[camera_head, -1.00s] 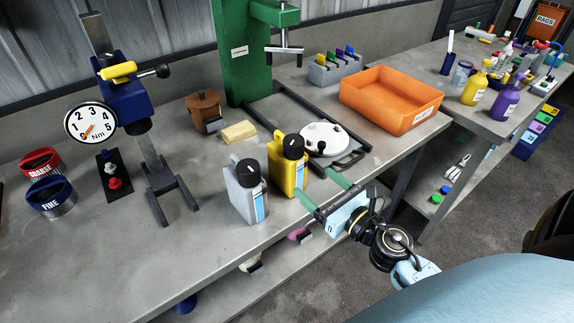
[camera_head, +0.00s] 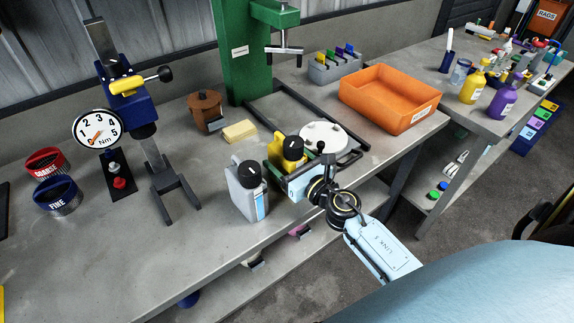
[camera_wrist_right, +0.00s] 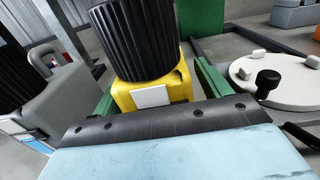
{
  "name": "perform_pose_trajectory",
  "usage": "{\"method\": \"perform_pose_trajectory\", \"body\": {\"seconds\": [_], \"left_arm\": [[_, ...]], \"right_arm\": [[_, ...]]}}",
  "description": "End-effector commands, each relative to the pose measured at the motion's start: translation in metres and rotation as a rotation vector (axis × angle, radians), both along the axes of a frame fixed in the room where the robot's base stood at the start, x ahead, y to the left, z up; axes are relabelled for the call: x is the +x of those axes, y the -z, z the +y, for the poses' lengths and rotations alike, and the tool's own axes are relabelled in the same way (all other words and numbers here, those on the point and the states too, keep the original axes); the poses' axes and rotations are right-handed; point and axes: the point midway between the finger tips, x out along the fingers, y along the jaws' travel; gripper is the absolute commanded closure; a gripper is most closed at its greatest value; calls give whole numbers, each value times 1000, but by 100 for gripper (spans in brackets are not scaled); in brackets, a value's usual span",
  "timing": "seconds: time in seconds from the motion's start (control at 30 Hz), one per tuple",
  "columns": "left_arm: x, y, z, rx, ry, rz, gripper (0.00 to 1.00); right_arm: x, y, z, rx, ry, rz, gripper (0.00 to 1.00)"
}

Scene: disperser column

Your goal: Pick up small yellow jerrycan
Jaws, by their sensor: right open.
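The small yellow jerrycan (camera_head: 279,154) with a black ribbed cap stands near the front edge of the bench, its lower front hidden by my right gripper. My right gripper (camera_head: 280,170) is open, with its green fingers on either side of the jerrycan. In the right wrist view the yellow jerrycan (camera_wrist_right: 152,92) is close between the green fingers; I cannot tell whether they touch it. My left gripper is not in view.
A grey jerrycan (camera_head: 242,194) stands just left of the yellow one. A round white lid (camera_head: 322,135) lies in a dark frame just right. An orange tray (camera_head: 388,96), a yellow block (camera_head: 239,131) and a green press (camera_head: 242,55) stand farther back.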

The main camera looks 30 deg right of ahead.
Motion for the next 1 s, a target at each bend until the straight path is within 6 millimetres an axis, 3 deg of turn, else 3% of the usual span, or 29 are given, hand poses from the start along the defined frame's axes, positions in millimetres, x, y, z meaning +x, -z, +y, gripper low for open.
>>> {"method": "perform_pose_trajectory", "body": {"seconds": [0.17, 0.73, 1.0], "left_arm": [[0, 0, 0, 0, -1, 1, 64], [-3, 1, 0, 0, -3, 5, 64], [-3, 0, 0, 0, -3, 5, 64]], "right_arm": [[0, 0, 0, 0, 0, 0, 25], [-1, 0, 0, 1, 0, 0, 100], [0, -2, 0, 0, 0, -3, 100]]}}
